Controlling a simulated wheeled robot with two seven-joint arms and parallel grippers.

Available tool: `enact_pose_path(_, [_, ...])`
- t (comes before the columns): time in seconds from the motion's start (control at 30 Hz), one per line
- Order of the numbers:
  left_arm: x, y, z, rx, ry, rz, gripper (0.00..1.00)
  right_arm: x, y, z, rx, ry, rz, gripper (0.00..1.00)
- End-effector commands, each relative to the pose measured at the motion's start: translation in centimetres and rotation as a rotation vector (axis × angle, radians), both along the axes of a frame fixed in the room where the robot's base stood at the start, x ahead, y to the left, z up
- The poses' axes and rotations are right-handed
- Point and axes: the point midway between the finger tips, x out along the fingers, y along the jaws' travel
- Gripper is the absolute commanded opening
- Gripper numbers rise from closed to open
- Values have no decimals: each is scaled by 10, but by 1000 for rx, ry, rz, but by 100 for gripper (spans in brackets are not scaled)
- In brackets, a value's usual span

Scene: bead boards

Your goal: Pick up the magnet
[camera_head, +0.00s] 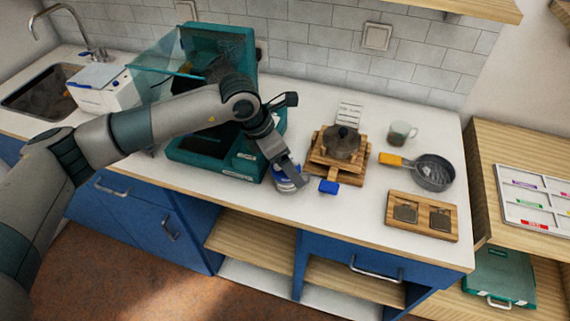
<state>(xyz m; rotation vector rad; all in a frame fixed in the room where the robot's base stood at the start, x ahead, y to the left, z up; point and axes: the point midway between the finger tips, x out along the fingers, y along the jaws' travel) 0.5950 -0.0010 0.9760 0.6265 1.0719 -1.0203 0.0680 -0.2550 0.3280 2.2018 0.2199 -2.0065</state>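I cannot tell for sure which thing is the magnet. A small blue block (328,187) lies on the white counter in front of the wooden stand. Small coloured strips, one of them red (534,224), lie on a white board (507,202) at the far right. My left gripper (291,178) points down at the counter, just left of the blue block, at a blue and white round container (286,184). The gripper partly hides the container, and whether its fingers are open or touching it is unclear. My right gripper is not in view.
A dark pot (341,142) sits on the wooden stand (325,170). A glass mug (402,133), a pan (434,172) and a wooden tray (394,224) stand to the right. A teal machine (205,166) is behind my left arm.

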Motion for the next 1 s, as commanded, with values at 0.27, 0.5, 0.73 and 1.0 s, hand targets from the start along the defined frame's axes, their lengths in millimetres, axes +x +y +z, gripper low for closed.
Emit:
enact_pose_path(0.27, [0,0,0,0,0,0,80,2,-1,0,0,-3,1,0])
enact_pose_path(0.5, [0,0,0,-1,0,0,47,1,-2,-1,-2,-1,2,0])
enact_pose_path(0.73, [0,0,1,-2,-1,0,26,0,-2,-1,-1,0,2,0])
enact_pose_path(1.0, [1,0,6,-3,-3,1,26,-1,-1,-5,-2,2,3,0])
